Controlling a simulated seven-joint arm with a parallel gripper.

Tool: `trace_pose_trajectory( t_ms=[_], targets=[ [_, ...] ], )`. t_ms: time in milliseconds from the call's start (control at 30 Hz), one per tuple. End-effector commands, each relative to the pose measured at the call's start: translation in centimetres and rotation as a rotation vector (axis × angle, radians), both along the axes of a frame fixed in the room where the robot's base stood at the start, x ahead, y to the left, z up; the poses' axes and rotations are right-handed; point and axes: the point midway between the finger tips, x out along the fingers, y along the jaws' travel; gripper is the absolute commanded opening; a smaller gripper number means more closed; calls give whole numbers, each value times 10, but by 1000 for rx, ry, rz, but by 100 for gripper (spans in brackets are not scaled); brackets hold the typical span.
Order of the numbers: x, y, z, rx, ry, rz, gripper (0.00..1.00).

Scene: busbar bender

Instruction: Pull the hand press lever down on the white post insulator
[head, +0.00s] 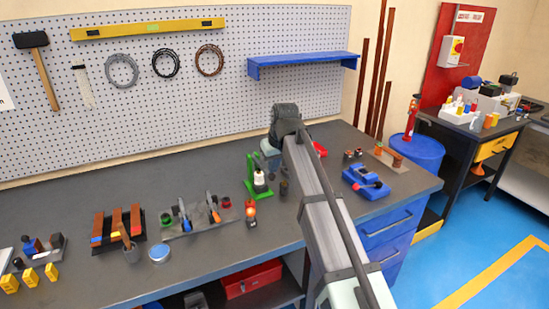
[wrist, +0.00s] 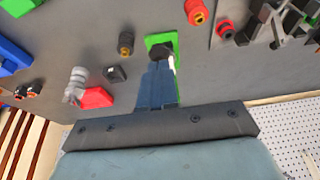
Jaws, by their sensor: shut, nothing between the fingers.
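The green hand press (head: 250,177) stands on the grey workbench, left of my arm in the head view. The white post insulator (head: 259,179) stands upright in it. In the wrist view the green press (wrist: 152,41) is beyond my fingertips, with a black part at its top and a small white patch (wrist: 171,63) beside my fingers. My gripper (wrist: 158,68) is shut and empty, its fingers overlapping the press in that view. In the head view it is close behind the press top. The lever is not clearly made out; I cannot tell whether my fingers touch it.
A red-orange part (head: 250,209) and a dark cylinder (head: 284,188) stand near the press. A tray of tools (head: 188,222) lies to the left. A blue vise-like device (head: 366,183) is at the right. A blue shelf (head: 304,63) hangs on the pegboard behind.

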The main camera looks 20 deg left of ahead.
Motion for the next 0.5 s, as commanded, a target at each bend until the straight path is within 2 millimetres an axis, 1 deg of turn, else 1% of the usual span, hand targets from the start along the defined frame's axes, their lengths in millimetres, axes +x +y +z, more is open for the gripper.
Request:
trace_pose_trajectory(
  t_ms=[133, 500],
  targets=[
    [0, 0, -5, -1, 1, 0, 0],
    [0, 0, -7, 0, 0, 0, 0]
  ],
)
